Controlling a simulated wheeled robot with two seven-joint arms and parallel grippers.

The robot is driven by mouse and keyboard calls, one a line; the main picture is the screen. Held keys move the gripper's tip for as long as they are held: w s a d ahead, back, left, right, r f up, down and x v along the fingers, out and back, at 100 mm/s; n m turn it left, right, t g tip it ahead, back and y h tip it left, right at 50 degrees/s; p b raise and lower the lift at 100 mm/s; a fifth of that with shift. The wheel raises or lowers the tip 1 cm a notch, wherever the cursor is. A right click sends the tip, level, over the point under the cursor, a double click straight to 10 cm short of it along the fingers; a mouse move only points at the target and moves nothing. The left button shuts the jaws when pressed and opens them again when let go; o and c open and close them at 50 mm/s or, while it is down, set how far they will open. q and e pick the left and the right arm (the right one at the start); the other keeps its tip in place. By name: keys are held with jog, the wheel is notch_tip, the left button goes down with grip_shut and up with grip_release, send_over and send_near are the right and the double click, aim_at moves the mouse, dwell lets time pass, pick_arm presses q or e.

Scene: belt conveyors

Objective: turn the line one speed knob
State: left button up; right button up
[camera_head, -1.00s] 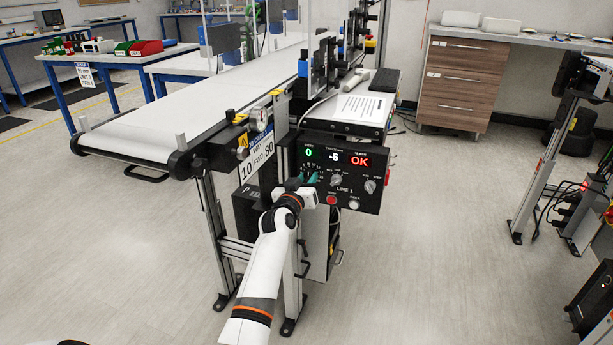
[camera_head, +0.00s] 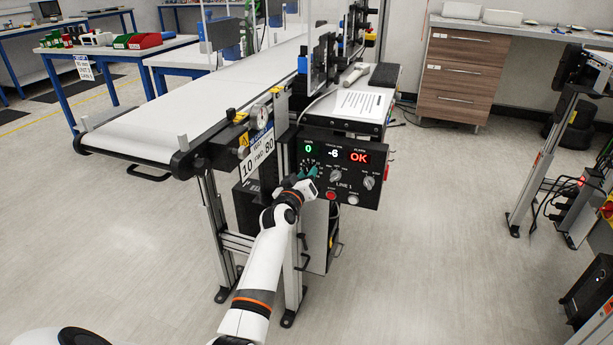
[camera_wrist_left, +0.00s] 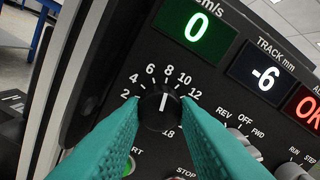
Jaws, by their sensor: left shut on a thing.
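The line one control panel (camera_head: 347,201) is a black box at the conveyor's near end, labelled LINE 1. Its speed knob (camera_wrist_left: 161,112) is black and round with a white pointer line, inside a numbered dial. In the left wrist view the pointer stands roughly at 8. My left gripper (camera_head: 309,174) has teal fingers, one on each side of the knob, shut on it. In the head view the fingers hide most of the knob. The green speed display (camera_wrist_left: 196,27) reads 0. My right gripper is not in view.
Beside the speed knob are a REV/OFF/FWD selector (camera_wrist_left: 243,143), a RUN/STEP selector (camera_head: 369,183), a red button (camera_head: 331,195) and a pale button (camera_head: 353,199). Displays read -6 (camera_wrist_left: 265,77) and OK (camera_head: 359,157). The conveyor belt (camera_head: 160,120) is empty at its near end. Floor in front is clear.

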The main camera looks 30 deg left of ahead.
pick_arm(q)
jog(key=o, duration=1)
jog(key=p+v, duration=0.2)
jog(key=v, duration=1)
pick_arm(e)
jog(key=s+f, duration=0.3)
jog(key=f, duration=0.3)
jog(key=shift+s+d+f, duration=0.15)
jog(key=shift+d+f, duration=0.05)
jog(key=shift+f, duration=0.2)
